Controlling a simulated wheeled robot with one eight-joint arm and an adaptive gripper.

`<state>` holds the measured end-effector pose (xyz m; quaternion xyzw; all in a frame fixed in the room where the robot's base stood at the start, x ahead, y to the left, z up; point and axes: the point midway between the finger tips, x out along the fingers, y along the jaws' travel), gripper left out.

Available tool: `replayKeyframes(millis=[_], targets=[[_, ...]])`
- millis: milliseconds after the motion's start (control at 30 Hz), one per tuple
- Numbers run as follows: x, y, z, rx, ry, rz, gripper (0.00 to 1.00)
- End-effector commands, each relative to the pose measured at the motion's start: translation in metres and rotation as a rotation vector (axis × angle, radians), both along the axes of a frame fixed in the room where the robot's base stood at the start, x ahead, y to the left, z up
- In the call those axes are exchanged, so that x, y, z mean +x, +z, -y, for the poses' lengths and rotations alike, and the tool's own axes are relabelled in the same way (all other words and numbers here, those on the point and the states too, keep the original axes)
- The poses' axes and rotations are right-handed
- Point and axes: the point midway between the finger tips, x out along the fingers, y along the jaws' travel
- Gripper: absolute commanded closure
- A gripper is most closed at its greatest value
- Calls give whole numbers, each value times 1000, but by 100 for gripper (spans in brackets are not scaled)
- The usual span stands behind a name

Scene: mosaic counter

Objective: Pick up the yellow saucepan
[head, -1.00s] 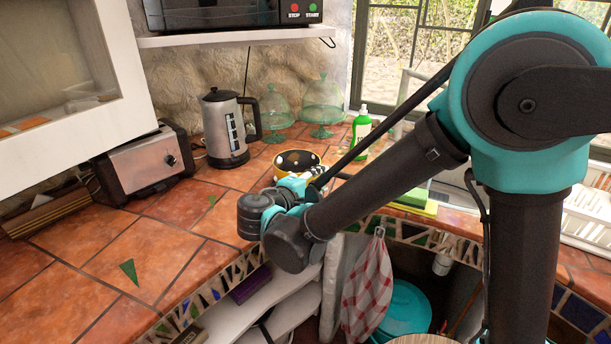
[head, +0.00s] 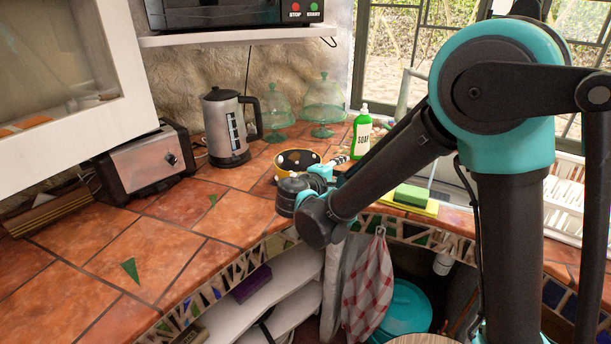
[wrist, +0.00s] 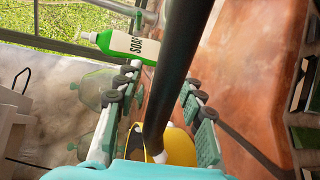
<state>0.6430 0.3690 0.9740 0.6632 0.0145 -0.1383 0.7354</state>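The yellow saucepan (head: 297,159) stands on the tiled counter, its dark inside with pale spots showing in the head view. My gripper (head: 339,161) is low beside its right side and hides part of it. In the wrist view, part of the yellow pan (wrist: 181,147) shows at the bottom centre. Its long black handle rises from a white joint and runs between the two fingers of my gripper (wrist: 163,78). The fingers are open, with a visible gap on each side of the handle. The handle is mostly hidden in the head view.
A green soap bottle (head: 361,132) stands close behind my gripper. A steel kettle (head: 226,128) and glass domes (head: 323,100) stand behind the pan. A toaster (head: 148,163) is at left. A green sponge (head: 411,195) lies at right. The front-left counter is mostly clear.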

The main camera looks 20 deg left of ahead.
Motion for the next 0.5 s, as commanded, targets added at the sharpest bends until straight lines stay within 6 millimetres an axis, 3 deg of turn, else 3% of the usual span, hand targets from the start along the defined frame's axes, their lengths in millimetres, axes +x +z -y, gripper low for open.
replayKeyframes(millis=[167,433,500], targets=[[0,0,0,0,0,0,64],[-1,0,0,0,0,0,97],[-1,0,0,0,1,0,100]])
